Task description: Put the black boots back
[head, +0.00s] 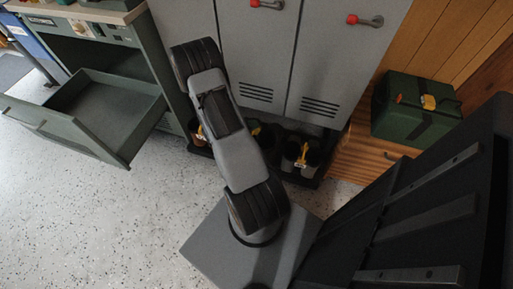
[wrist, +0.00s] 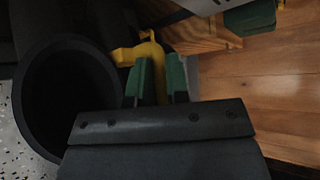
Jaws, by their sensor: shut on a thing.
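My gripper (wrist: 161,85), with green finger pads, is shut on a yellow pull tab (wrist: 158,65) in the wrist view. Left of it is the wide round opening of a black boot (wrist: 22,85), dark inside. I cannot tell for certain that the tab belongs to this boot. In the head view, dark boots with yellow tabs (head: 302,156) stand in a low black tray (head: 308,181) below the lockers. Part of another boot with a yellow tab (head: 199,132) shows left of my arm. My arm hides my gripper and the middle of the tray there.
Grey lockers (head: 330,60) with red-tipped handles stand behind the tray. A green box (head: 412,112) sits on a wooden cabinet (head: 365,155) at the right. At the left, a drawer (head: 95,110) stands pulled open over the floor. The speckled floor (head: 90,210) at front left is clear.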

